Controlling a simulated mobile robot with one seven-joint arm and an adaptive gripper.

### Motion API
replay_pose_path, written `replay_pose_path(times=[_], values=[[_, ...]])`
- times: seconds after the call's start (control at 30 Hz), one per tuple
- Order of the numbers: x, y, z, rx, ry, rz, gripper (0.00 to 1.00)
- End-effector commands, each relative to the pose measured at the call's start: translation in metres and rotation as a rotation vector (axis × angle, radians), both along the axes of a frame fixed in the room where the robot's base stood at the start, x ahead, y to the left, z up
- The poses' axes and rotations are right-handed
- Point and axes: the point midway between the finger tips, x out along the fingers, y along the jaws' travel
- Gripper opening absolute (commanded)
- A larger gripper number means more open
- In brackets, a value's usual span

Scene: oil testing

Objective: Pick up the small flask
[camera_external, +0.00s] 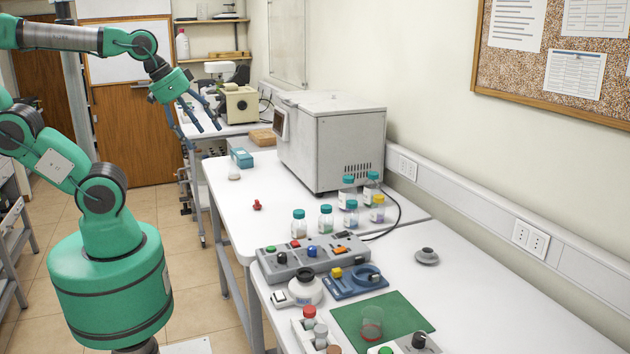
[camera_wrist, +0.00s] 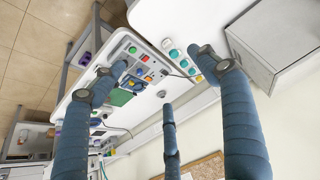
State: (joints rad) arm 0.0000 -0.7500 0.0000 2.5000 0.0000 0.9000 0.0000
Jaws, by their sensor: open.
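A small clear glass vessel with a reddish tint (camera_external: 372,331) stands on the green mat (camera_external: 408,311) at the front of the near bench. I cannot tell for sure whether it is the small flask. Several small bottles with teal or yellow caps, such as this clear one (camera_external: 299,228), stand farther back; they also show in the wrist view (camera_wrist: 168,45). My gripper (camera_external: 204,131) is open and empty, raised high at the back left, far from the vessel and bottles. Its blue fingers are spread in the wrist view (camera_wrist: 163,75).
A large white box-shaped machine (camera_external: 338,140) stands on the bench behind the bottles. A grey control box (camera_external: 305,258), a blue device (camera_external: 354,283) and a small grey dish (camera_external: 427,257) lie in front. A red piece (camera_external: 257,204) sits left, with bare bench around it.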

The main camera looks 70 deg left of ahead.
Motion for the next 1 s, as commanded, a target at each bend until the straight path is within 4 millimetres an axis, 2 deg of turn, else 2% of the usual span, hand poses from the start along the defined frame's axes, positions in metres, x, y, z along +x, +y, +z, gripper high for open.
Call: replay_pose_path(times=[0.77, 1.0], values=[[0.0, 0.0001, 0.0001, 0.0, 0.0, 0.0, 0.71], [0.0097, 0.0061, 0.0039, 0.006, 0.01, 0.008, 0.71]])
